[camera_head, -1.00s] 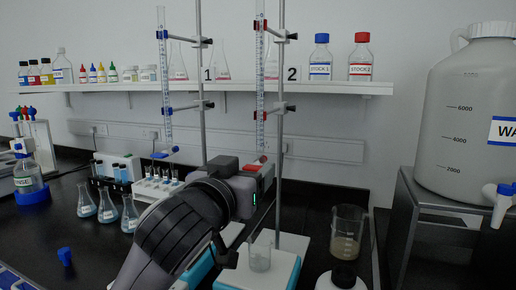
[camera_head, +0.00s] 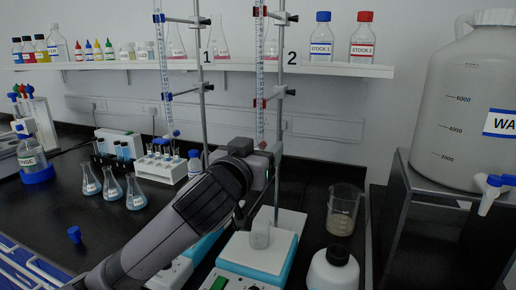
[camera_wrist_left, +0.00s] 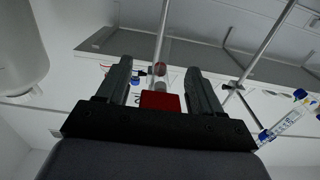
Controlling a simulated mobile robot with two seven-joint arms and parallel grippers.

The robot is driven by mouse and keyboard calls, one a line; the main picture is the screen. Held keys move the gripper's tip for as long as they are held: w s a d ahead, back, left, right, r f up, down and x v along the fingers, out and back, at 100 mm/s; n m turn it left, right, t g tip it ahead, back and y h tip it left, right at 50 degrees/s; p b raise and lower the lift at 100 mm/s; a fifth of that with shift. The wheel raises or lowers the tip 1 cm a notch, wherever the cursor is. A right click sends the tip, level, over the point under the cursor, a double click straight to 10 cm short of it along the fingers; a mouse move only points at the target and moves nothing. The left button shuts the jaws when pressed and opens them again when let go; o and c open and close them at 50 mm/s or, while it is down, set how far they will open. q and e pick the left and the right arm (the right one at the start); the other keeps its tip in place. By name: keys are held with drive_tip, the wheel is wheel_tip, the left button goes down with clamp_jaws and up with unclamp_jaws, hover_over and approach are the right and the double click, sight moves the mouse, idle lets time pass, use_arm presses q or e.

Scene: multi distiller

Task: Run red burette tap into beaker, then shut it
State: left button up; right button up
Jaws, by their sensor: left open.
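The burette with red clamps (camera_head: 260,82) stands upright on the right-hand stand. Its red tap (camera_wrist_left: 160,101) shows in the left wrist view, between the two fingers of my left gripper (camera_wrist_left: 160,68). The fingers are open, with gaps on both sides of the tap. In the head view my left gripper (camera_head: 262,158) is at the burette's lower end, and my wrist hides most of the tap. A small clear beaker (camera_head: 260,237) stands below on the right white-topped stand base (camera_head: 282,228). Whether it holds liquid is unclear. My right gripper is out of view.
A blue-clamped burette (camera_head: 163,75) stands to the left. A larger beaker (camera_head: 341,212) with cloudy liquid and a black-capped bottle (camera_head: 334,270) stand right of the small beaker. Flasks (camera_head: 112,187) and a tube rack (camera_head: 160,168) are at left. A large water container (camera_head: 468,110) stands right.

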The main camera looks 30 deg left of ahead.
use_arm(q)
drive_tip(key=c, duration=1.1)
drive_tip(key=shift+r+m+p, duration=0.2)
drive_tip(key=shift+m+p, duration=0.75)
drive_tip(key=shift+m, duration=0.55)
drive_tip(key=shift+f, duration=0.15)
drive_tip(key=shift+p, duration=0.3)
